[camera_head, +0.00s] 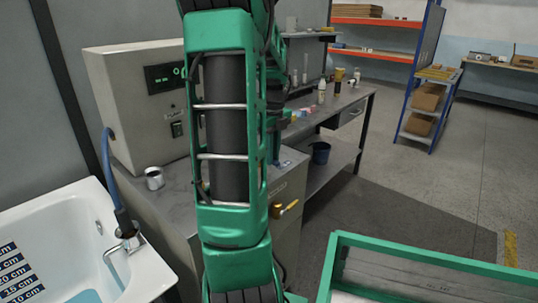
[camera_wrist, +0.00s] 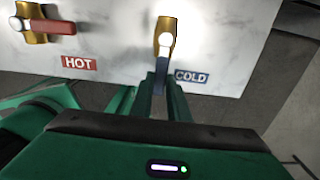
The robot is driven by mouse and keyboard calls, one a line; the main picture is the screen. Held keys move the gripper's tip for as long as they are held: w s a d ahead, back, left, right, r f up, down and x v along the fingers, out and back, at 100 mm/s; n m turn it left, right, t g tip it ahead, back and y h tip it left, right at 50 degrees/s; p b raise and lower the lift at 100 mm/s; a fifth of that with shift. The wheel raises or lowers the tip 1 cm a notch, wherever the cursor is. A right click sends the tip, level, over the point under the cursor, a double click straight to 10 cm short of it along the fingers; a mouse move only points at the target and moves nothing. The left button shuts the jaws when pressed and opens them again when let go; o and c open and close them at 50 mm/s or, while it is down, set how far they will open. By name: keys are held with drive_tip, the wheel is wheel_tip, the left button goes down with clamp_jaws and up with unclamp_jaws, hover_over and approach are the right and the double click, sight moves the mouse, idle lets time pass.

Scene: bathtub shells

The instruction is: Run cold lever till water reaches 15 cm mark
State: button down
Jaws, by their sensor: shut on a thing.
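In the wrist view, the cold lever has a brass body (camera_wrist: 166,36) and a blue handle (camera_wrist: 161,74) pointing down the picture, beside the COLD label (camera_wrist: 191,76). My gripper (camera_wrist: 160,86) is shut on the blue handle. In the head view my arm hides the gripper and cold lever. The white bathtub (camera_head: 151,272) is at lower left, cut off by the frame. Dark depth labels (camera_head: 14,272) line its inner wall. Pale blue water (camera_head: 86,297) shows at the bottom edge; its level against the 15 cm mark cannot be told. A spout (camera_head: 129,236) hangs over the rim.
The red-handled hot lever (camera_wrist: 48,27) sits left of the cold one on the white panel. A green-edged crate (camera_head: 430,259) is at lower right. Open floor lies beyond.

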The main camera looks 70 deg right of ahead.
drive_tip(key=shift+d+r, duration=0.1)
drive_tip(key=shift+r, duration=0.05)
drive_tip(key=c, duration=1.7)
unclamp_jaws()
drive_tip(key=shift+c, duration=0.2)
drive_tip(key=shift+o, duration=0.3)
wheel_tip(320, 180, up, 11)
